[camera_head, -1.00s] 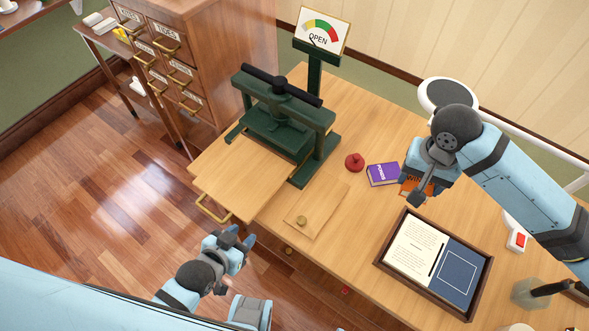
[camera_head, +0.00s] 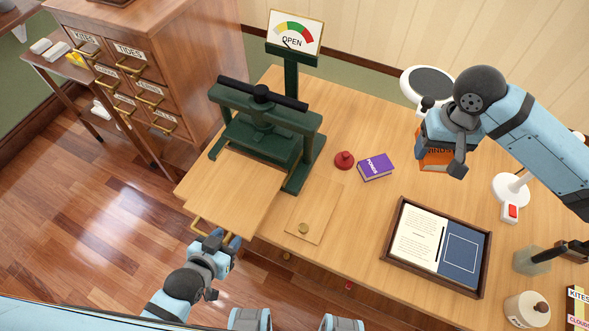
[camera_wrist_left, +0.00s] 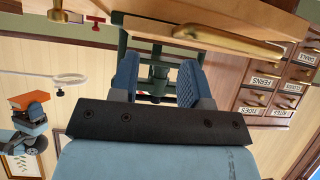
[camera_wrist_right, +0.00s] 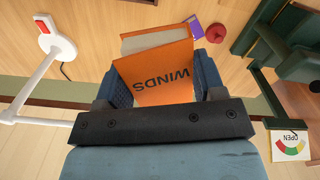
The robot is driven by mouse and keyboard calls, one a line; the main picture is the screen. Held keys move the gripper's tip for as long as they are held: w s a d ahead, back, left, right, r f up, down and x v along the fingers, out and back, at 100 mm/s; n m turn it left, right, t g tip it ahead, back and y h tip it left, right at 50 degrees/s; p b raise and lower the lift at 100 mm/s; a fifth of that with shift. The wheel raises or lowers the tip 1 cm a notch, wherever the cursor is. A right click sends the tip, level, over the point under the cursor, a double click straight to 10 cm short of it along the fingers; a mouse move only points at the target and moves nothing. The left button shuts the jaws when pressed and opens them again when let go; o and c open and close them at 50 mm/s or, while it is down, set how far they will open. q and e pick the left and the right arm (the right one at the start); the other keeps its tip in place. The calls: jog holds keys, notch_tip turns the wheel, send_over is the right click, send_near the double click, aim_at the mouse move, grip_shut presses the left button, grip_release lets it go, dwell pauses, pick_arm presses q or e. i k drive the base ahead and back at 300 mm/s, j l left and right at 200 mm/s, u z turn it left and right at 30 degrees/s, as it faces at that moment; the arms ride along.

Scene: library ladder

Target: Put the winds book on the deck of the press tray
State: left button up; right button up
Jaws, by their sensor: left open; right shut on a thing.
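The orange winds book (camera_head: 436,161) is in my right gripper (camera_head: 441,146), which is shut on it above the right part of the desk. The right wrist view shows its cover (camera_wrist_right: 155,75) lettered WINDS between the fingers. The press tray (camera_head: 235,192) is a wooden deck sticking out from the green press (camera_head: 262,120); its top is bare. My left gripper (camera_head: 224,241) is open and empty just by the tray's brass handle (camera_head: 208,229). In the left wrist view the handle (camera_wrist_left: 228,43) lies beyond the fingers, apart from them.
A purple book (camera_head: 376,167) and a red knob-like object (camera_head: 344,160) lie between the winds book and the press. A framed tray with papers (camera_head: 389,257) lies at the front right. The dial sign (camera_head: 294,36) reads OPEN. A white lamp (camera_head: 428,84) stands behind my right arm.

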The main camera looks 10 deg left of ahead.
aim_at(238, 186)
jog(key=i+j+z, duration=0.1)
jog(key=j+z, duration=0.25)
jog(key=j, duration=0.9)
jog(key=j+z, duration=0.35)
jog(key=j, duration=0.85)
jog(key=k, duration=0.05)
